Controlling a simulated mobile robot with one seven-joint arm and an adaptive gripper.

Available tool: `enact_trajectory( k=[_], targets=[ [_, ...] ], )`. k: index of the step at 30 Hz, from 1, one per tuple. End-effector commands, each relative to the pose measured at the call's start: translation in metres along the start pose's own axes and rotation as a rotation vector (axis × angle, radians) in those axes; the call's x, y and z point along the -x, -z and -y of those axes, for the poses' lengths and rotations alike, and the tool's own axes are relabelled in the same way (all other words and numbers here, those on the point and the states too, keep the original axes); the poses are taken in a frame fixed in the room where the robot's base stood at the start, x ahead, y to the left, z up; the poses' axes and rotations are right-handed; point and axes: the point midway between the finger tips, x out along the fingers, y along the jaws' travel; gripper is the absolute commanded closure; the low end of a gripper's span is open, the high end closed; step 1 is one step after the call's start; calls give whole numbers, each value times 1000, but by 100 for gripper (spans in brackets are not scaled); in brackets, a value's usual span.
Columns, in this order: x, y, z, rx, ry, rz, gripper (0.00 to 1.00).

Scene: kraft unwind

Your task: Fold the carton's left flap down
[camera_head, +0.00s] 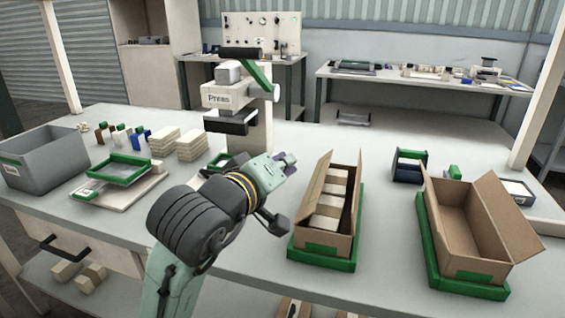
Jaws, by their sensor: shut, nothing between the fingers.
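Two open brown cartons stand on the right half of the bench. The middle carton (328,241) sits in a green-edged tray (322,262) and holds several pale blocks (328,205). Its left side panel (312,190) stands up, tilted a little; I cannot tell flap from wall there. The right carton (470,263) looks empty, with its side flaps spread outward, and sits in another green tray (470,290). My gripper (290,159) is shut and empty, up and left of the middle carton's far end, seemingly apart from it. My arm hides part of the bench.
A press (238,98) stands behind my arm. At left are a grey bin (42,158), a green-framed fixture (118,170) and stacks of pale blocks (178,142). A dark green-topped holder (409,166) stands between the cartons' far ends. The strip between the two cartons is clear.

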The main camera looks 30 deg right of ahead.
Motion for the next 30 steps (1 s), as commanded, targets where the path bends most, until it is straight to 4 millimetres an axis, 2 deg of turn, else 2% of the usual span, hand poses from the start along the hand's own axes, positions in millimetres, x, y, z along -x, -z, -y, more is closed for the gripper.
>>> enact_trajectory(
  k=[3,10,12,18,30],
  targets=[
    [-26,1,-1,1,1,3,100],
    [-74,2,-1,-2,2,0,100],
    [-75,-13,0,-1,0,0,100],
    [-80,-33,0,-2,1,-2,100],
    [-80,-38,0,-2,-1,-3,100]
  ],
)
